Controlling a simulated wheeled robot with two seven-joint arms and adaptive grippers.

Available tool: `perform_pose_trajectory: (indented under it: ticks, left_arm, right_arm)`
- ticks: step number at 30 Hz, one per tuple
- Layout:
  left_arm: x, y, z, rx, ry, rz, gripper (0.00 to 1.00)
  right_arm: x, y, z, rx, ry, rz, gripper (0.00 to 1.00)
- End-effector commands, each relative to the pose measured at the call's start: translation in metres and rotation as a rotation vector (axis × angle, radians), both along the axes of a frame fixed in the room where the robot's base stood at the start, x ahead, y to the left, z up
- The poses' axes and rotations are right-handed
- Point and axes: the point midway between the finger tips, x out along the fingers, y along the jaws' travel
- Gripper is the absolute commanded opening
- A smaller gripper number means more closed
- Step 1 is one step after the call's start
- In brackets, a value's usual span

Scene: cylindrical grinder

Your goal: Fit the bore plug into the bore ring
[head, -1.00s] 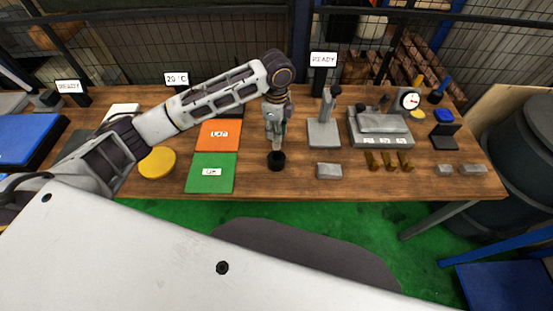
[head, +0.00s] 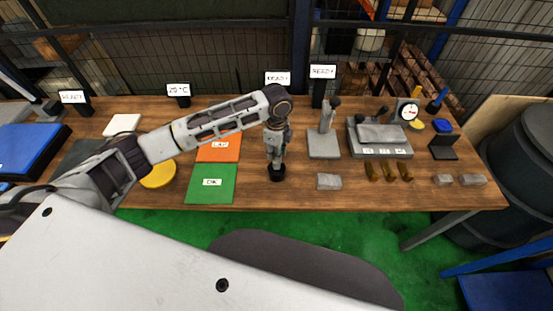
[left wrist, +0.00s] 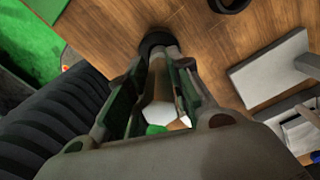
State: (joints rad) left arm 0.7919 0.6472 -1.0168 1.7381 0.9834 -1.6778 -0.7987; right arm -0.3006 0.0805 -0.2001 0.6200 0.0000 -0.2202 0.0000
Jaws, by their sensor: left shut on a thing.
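My left gripper (head: 277,160) points down over the table and is shut on a pale grey piece, which I take to be the bore plug; it shows between the fingers in the left wrist view (left wrist: 160,112). Directly below the fingertips is a small black round part (head: 277,174), likely the bore ring; it also shows just past the fingertips in the left wrist view (left wrist: 156,41). The fingers hide the plug's lower end, so I cannot tell whether it is inside the ring. My right gripper is not in view.
A green mat (head: 211,184) and an orange mat (head: 219,149) lie left of the gripper. A grey block (head: 329,181), a grey stand (head: 323,144) and a grey fixture (head: 380,137) are to its right. Another black round thing (left wrist: 230,4) is at the wrist view's top edge.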

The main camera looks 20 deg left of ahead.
Motion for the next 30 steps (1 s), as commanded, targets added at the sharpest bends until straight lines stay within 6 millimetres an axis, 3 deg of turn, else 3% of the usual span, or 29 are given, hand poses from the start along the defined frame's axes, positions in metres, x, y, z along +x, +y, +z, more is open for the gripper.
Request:
perform_pose_trajectory:
  ticks: [11,26,27,30]
  left_arm:
    - [0.000,0.000,-0.038,0.001,0.000,-0.001,0.00]
    - [0.000,0.000,-0.043,0.000,0.000,-0.001,0.00]
    - [-0.001,0.000,-0.044,0.000,0.001,-0.001,0.26]
    - [-0.001,0.000,-0.044,0.000,0.001,-0.001,0.39]
  right_arm:
    - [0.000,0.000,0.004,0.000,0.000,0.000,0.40]
    - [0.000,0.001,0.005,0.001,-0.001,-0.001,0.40]
    - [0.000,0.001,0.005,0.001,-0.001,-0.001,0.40]
    - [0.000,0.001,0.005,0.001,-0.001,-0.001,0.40]
